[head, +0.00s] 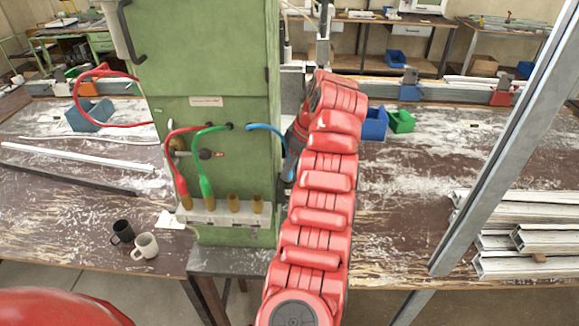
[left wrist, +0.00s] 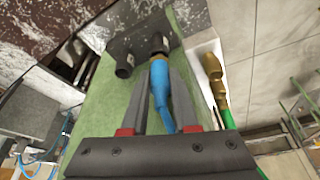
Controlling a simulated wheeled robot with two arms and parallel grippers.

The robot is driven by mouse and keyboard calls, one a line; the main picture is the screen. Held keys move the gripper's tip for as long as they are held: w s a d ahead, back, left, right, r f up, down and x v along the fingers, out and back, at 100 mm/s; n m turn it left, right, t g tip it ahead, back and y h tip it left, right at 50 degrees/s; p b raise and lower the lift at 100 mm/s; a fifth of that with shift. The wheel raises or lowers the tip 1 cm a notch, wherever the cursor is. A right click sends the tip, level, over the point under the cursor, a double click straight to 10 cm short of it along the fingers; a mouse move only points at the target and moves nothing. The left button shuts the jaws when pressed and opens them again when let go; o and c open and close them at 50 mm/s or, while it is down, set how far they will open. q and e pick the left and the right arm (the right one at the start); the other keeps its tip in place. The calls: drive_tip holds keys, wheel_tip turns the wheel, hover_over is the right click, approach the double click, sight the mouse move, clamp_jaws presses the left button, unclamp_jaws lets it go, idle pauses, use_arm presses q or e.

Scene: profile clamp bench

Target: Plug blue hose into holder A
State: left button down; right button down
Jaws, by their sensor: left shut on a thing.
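The blue hose (head: 267,128) comes out of the green cabinet and bends down behind my red left arm. My left gripper (head: 290,165) is mostly hidden by that arm in the head view. In the left wrist view its two grey fingers are shut on the blue hose end (left wrist: 160,88). The brass tip of the hose points at a dark grey cylindrical socket (left wrist: 157,43); I cannot tell how far it is inside. A similar dark socket (left wrist: 123,66) stands beside it. No letter marking a holder is readable. My right gripper is not in view.
The red hose (head: 183,185) and green hose (head: 206,180) end at brass fittings on a pale rail (head: 225,218). Mugs (head: 145,246) stand lower left. A metal post (head: 500,145) crosses the right side.

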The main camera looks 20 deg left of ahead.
use_arm(q)
drive_tip(key=shift+f+b, duration=0.35)
drive_tip(key=shift+f, duration=0.1)
idle(0.3)
drive_tip(key=c, duration=0.6)
unclamp_jaws()
drive_tip(key=p+v, duration=0.5)
drive_tip(key=v, duration=0.4)
drive_tip(key=shift+p, duration=0.4)
idle(0.4)
